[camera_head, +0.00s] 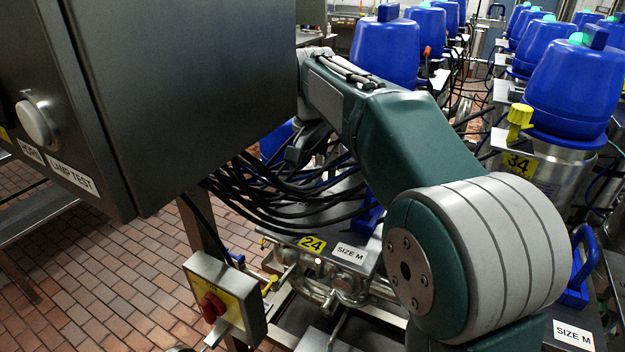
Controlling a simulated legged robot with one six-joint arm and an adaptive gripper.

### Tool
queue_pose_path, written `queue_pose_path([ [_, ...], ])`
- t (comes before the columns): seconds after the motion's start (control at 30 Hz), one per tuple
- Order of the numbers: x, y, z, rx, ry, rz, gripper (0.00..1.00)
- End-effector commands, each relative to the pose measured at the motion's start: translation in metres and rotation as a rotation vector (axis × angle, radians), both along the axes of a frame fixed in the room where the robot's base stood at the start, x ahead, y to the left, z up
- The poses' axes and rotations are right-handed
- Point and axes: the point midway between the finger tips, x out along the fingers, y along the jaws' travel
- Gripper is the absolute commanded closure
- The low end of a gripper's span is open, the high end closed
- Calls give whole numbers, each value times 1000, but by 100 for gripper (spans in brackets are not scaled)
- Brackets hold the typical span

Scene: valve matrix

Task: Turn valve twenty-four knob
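The yellow label 24 (312,243) sits on a metal plate beside a "SIZE M" label (350,253). Black cables run above this plate. I do not make out the knob of valve twenty-four; a grey cabinet (200,80) covers the area up and left of the label. A small part of a blue housing (276,138) shows beside the cabinet's lower right edge; I cannot tell whether it belongs to valve 24. My arm reaches up and back behind the cabinet's right side. A dark grey part among the cables may be my gripper, but its fingers are not clear.
Valve 34 has a blue head (570,95) and a yellow knob (519,118). More blue heads stand behind. Open brick floor (100,270) lies at the left.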

Motion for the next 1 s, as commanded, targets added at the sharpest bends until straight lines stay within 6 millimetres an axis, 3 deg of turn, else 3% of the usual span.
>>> queue_pose_path([
  [0.13, 0, 0, -12, 1, 0, 0, 16],
  [0.4, 0, 0, -14, 1, -1, 0, 16],
  [0.43, 0, 0, -14, 1, -1, 0, 20],
  [0.47, 0, 0, -14, 1, -1, 0, 34],
  [0.6, 0, 0, -14, 1, -1, 0, 96],
  [1.0, 0, 0, -15, 1, 2, 33, 98],
])
